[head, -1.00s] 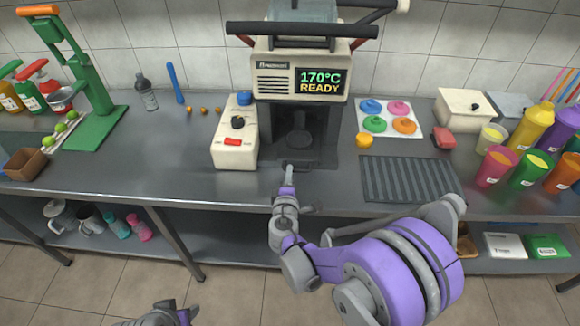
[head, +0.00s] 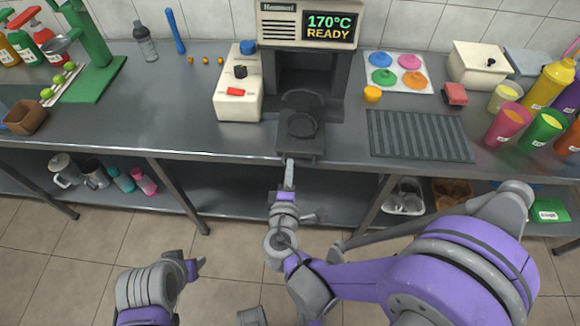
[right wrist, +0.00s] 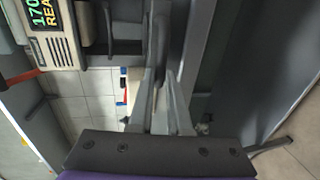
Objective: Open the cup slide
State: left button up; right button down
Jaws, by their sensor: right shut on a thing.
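The machine (head: 305,30) with the lit "170°C READY" display stands at the back middle. Its dark cup slide (head: 299,128), with a round recess, sticks out of the machine's bay toward the table's front edge. My right gripper (head: 289,162) is shut on the front of the slide, at its handle; the handle itself is mostly hidden by the fingers. In the right wrist view the fingers (right wrist: 160,105) reach toward the dark slide. My left gripper (head: 197,268) is low at the bottom left, away from the table, and I cannot tell its opening.
A white control box (head: 238,95) with a black knob and red switch stands left of the slide.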

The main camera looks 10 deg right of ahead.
jog(key=c, duration=0.9)
grip_release()
jog(key=shift+o, duration=0.2)
jog(key=v, duration=1)
jog(key=shift+s+r, duration=0.15)
jog(key=shift+s, duration=0.2)
jog(key=shift+a, duration=0.15)
